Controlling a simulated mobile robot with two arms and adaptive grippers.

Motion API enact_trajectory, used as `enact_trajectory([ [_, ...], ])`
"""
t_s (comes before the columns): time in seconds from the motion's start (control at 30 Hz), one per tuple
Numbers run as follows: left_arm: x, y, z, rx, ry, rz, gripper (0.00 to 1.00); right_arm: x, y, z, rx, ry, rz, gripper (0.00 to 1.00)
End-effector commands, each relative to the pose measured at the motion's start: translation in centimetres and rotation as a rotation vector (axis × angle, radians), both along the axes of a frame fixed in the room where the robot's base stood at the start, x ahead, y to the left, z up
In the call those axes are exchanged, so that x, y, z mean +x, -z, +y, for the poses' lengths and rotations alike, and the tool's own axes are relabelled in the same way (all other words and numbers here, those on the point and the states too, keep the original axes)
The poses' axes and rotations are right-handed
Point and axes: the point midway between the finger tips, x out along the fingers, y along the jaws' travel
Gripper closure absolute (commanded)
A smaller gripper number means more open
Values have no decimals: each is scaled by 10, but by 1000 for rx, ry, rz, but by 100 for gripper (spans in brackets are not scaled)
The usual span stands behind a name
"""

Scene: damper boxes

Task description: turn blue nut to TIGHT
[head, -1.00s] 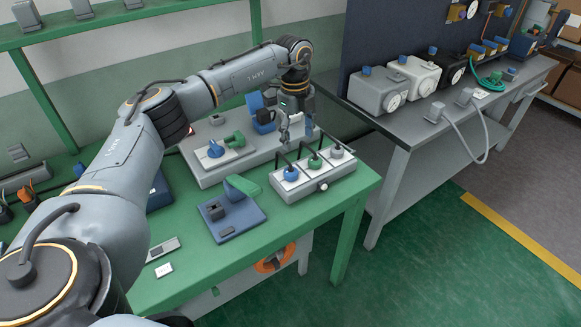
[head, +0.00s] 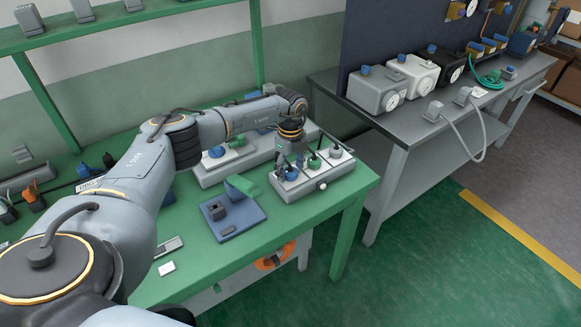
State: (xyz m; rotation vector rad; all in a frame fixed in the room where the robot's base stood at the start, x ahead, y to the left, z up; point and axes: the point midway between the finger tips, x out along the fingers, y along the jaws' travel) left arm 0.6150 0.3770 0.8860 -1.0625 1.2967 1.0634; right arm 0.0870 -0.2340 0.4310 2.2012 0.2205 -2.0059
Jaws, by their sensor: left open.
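The blue nut (head: 291,174) sits at the left end of a light grey box (head: 314,181) on the green table. A green nut (head: 314,162) and a grey nut (head: 336,152) stand in a row to its right on the same box. My left gripper (head: 287,168) points down over the blue nut, its open fingers at or just above it. The fingers partly hide the nut, and I cannot tell whether they touch it. Any TIGHT mark is too small to read. My right gripper is not in view.
A blue base with a green lever (head: 242,186) stands left of the box. A larger grey panel (head: 214,174) with blue and green knobs lies behind, partly covered by my arm. A grey bench (head: 400,128) with several gauge boxes stands at the right. The table's front is mostly clear.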

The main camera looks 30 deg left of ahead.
Motion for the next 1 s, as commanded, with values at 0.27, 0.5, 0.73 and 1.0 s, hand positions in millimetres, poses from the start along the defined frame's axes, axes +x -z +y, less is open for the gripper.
enact_trajectory([
  [0.27, 0, 2, 0, 0, 0, 0, 36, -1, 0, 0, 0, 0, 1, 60],
  [0.5, 0, 2, 0, 0, 0, 0, 80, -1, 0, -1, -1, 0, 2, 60],
  [0.73, 0, 2, 0, 0, 6, -1, 90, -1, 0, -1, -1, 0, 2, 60],
  [1.0, 0, 2, 0, 0, 100, -1, 90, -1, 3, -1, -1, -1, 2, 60],
])
